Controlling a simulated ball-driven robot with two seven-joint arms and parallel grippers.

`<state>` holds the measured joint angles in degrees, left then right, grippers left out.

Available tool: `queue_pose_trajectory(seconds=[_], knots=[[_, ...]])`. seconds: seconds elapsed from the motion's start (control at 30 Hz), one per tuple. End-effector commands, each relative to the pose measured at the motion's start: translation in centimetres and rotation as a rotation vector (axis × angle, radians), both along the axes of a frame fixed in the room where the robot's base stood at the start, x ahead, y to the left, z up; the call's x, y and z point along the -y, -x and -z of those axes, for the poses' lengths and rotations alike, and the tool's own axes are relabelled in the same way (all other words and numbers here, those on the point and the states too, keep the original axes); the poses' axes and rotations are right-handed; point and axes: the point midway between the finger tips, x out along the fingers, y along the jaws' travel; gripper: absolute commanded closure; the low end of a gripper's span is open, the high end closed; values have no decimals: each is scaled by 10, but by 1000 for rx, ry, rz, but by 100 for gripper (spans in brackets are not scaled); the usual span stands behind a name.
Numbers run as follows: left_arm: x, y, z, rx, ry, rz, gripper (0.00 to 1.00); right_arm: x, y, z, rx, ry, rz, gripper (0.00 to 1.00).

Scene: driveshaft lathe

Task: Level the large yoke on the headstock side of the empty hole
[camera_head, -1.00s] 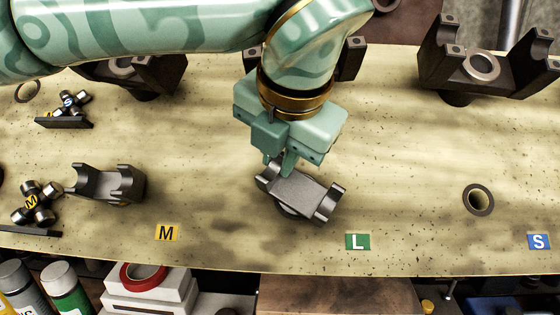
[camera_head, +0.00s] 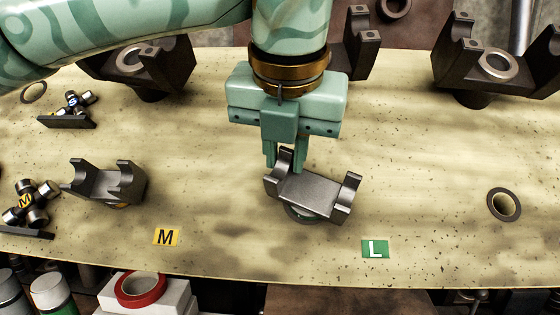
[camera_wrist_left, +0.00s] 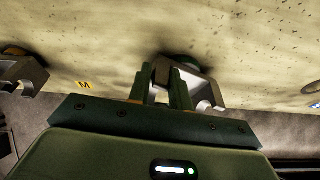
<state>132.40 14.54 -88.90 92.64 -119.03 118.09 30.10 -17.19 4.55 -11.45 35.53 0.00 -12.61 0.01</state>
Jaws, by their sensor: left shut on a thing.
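The large yoke (camera_head: 314,193), a grey U-shaped part with two lugs, sits over a hole beside the green L label (camera_head: 375,249). A green ring (camera_head: 302,214) shows under it. It looks slightly tilted, lower to the right in the head view. My left gripper (camera_head: 285,163) points down and is shut on the yoke's left lug. In the left wrist view the fingers (camera_wrist_left: 163,75) are against the yoke (camera_wrist_left: 202,86). The empty hole (camera_head: 503,205), with a dark rim, lies to the right. My right gripper is not in view.
A medium yoke (camera_head: 103,185) stands left near the yellow M label (camera_head: 166,237). Cross pieces (camera_head: 30,202) lie at the far left. Dark stands (camera_head: 145,70) and (camera_head: 495,65) line the back. The bench between the large yoke and empty hole is clear.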

Motion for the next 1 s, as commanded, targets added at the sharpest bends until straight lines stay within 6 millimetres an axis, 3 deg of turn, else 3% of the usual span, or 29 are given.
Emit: queue_pose_trajectory(seconds=[0.47, 1.0], knots=[[4, 1, -4, 12, 34, -14, 100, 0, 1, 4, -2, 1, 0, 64], [4, 1, -1, 8, 172, -153, 100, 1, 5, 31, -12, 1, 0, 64]])
